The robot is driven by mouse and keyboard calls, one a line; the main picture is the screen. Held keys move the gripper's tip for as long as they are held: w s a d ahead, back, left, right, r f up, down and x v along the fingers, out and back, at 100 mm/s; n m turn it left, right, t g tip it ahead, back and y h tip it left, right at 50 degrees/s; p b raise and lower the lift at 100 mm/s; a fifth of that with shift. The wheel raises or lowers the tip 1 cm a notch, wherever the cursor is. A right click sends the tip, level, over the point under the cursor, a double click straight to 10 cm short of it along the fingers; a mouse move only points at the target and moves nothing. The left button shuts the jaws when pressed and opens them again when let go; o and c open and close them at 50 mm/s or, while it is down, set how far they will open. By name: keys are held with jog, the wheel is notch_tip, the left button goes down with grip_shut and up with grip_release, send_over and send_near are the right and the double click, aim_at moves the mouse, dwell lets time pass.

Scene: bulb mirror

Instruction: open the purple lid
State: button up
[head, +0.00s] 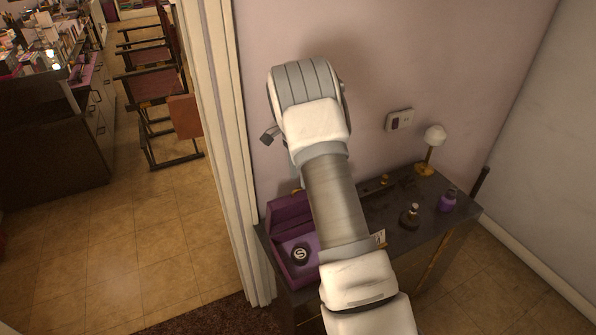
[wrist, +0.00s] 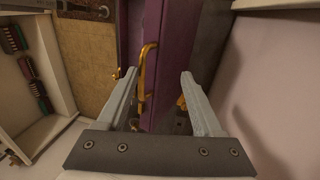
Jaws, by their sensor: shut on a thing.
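The purple box (head: 277,250) stands at the left end of the dark table, with a black round item marked "S" (head: 300,253) inside. Its purple lid (head: 288,209) stands raised along the back of the box, partly hidden by my arm. In the wrist view, my gripper (wrist: 158,74) has its two fingers on either side of a purple panel that looks like the lid (wrist: 177,42). A gold curved fitting (wrist: 147,70) shows between the fingers. My gripper is shut on this panel; the exact contact is unclear. The head view hides the fingers behind my arm.
The dark table (head: 440,225) also holds a small lamp (head: 433,143), a purple bottle (head: 447,201) and a dark bottle (head: 410,215) at right. A white door frame (head: 222,140) stands at left.

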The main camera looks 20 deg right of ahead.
jog(key=shift+s+a+f, duration=0.1)
jog(key=shift+a+f, duration=0.05)
jog(key=shift+f, duration=0.3)
jog(key=shift+s+a+f, duration=0.1)
jog(key=shift+f, duration=0.35)
jog(key=p+v, duration=0.1)
jog(key=v, duration=1.8)
jog(key=shift+d+r, duration=0.15)
jog(key=shift+d, duration=0.15)
jog(key=shift+s, duration=0.25)
